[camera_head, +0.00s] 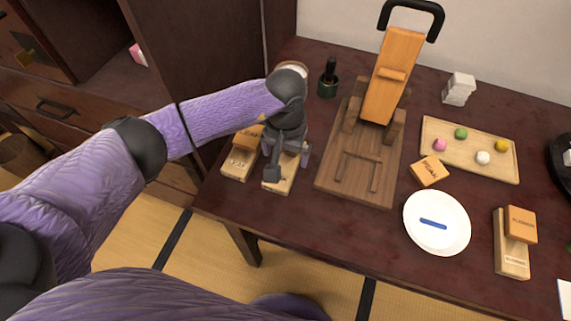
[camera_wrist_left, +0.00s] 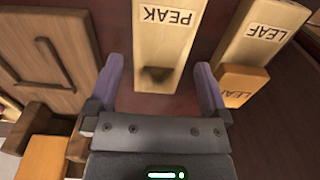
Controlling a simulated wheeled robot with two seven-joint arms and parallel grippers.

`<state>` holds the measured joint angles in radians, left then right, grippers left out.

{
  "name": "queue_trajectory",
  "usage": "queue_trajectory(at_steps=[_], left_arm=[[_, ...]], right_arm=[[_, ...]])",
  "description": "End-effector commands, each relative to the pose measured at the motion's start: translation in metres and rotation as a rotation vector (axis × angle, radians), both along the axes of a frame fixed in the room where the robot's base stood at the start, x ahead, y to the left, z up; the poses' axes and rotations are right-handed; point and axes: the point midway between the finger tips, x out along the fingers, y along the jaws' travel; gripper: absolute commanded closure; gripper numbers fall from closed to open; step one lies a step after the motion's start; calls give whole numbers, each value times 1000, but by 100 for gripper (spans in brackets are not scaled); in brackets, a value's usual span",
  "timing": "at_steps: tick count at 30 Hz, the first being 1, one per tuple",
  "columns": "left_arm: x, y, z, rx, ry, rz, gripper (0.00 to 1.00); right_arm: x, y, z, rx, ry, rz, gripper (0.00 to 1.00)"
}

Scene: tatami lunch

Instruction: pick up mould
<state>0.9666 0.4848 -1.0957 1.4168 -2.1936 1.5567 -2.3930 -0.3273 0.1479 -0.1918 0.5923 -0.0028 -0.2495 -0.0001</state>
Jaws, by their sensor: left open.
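A pale wooden mould block marked PEAK (camera_head: 280,186) stands near the table's left front edge. It also shows in the left wrist view (camera_wrist_left: 165,45), with a dark patch near its lower end. My left gripper (camera_head: 287,158) is above this block and open. In the left wrist view its two fingers (camera_wrist_left: 160,82) stand to either side of the block's lower end, and nothing is held. Contact cannot be told. A similar LEAF block (camera_head: 238,165) with an orange piece (camera_head: 248,137) is just to the left. My right gripper is not in view.
A wooden press (camera_head: 360,165) with an orange lever stands to the right. Beyond are an orange PEAK piece (camera_head: 430,172), a white plate (camera_head: 437,202), a tray with coloured balls (camera_head: 445,150) and a BLOSSOM block (camera_head: 511,258).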

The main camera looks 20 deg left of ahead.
Motion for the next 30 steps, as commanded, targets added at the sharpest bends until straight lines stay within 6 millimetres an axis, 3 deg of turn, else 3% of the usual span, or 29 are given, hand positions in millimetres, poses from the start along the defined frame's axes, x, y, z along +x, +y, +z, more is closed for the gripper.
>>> queue_trajectory(at_steps=[1,3,10,21,27,30], left_arm=[[-1,1,-17,-1,7,1,0],[-1,1,-29,-1,5,1,0],[0,1,-29,0,0,0,2],[0,1,-29,0,1,1,79],[0,1,-27,0,0,1,79],[1,1,-11,1,-5,2,79]], right_arm=[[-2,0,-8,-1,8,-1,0],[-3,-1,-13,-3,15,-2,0],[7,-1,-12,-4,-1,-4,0],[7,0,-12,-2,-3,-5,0],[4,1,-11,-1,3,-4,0],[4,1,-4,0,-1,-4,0]])
